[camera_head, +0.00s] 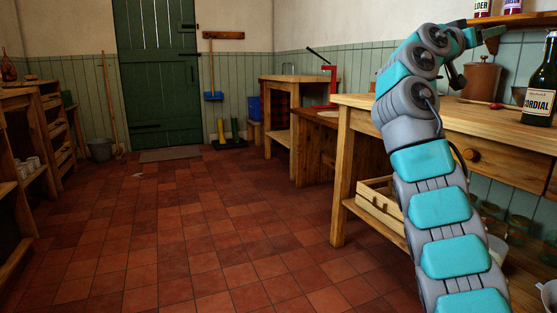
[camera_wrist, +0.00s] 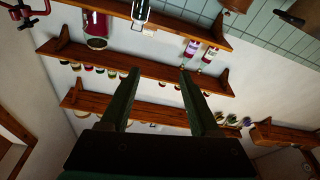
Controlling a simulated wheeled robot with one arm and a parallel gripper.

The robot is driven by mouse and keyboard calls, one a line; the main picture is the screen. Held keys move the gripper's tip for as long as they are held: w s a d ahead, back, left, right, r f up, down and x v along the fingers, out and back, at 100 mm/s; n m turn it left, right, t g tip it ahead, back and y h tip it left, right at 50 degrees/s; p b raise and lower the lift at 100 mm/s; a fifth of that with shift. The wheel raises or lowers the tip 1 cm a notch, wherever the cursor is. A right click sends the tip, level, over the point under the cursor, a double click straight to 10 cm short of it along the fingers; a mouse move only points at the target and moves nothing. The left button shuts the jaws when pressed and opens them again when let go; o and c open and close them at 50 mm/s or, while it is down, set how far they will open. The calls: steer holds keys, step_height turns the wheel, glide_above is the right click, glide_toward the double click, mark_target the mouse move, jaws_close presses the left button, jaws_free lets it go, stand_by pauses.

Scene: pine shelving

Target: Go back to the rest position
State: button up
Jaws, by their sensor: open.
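My gripper (camera_wrist: 160,76) is open, with its two dark fingers apart and nothing between them in the wrist view. The fingers point towards wooden wall shelves (camera_wrist: 140,66), with clear space visible between the fingertips. In the head view my arm rises along the right side and bends over at the top, above the wooden workbench (camera_head: 375,103).
A dark cordial bottle (camera_head: 541,100) and a brown lidded canister (camera_head: 482,79) stand on the workbench near my arm. A wooden shelf (camera_head: 515,20) with bottles is close by at the upper right. The tiled floor (camera_head: 200,230) is clear towards the green door (camera_head: 158,75).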

steer(key=s+a+f+n+g+y, duration=0.1)
steer(key=s+f+n+g+y, duration=0.15)
steer(key=f, duration=0.55)
steer(key=s+a+f+n+g+y, duration=0.15)
steer(key=f+y, duration=0.25)
steer(key=f, duration=0.4)
steer(key=s+a+f+n+g+y, duration=0.1)
steer(key=s+a+f+n+y, duration=0.15)
steer(key=s+a+f, duration=0.6)
steer(key=s+a+f+n+g+y, duration=0.1)
steer(key=s+a+f+g+y, duration=0.2)
steer(key=s+f, duration=1)
steer(key=s+a+f+n+g+y, duration=0.1)
steer(key=s+a+f+n+y, duration=0.15)
steer(key=s+a+f, duration=0.65)
steer(key=s+a+f+n+g+y, duration=0.15)
steer(key=s+a+f+y, duration=0.25)
steer(key=s+a+f, duration=0.6)
step_height(320, 180, up, 13)
steer(key=s+d+p, duration=0.1)
steer(key=d+p, duration=0.1)
steer(key=p, duration=1.2)
steer(key=shift+s+d+f+m, duration=0.2)
steer(key=shift+d+m, duration=0.1)
steer(key=shift+m, duration=0.15)
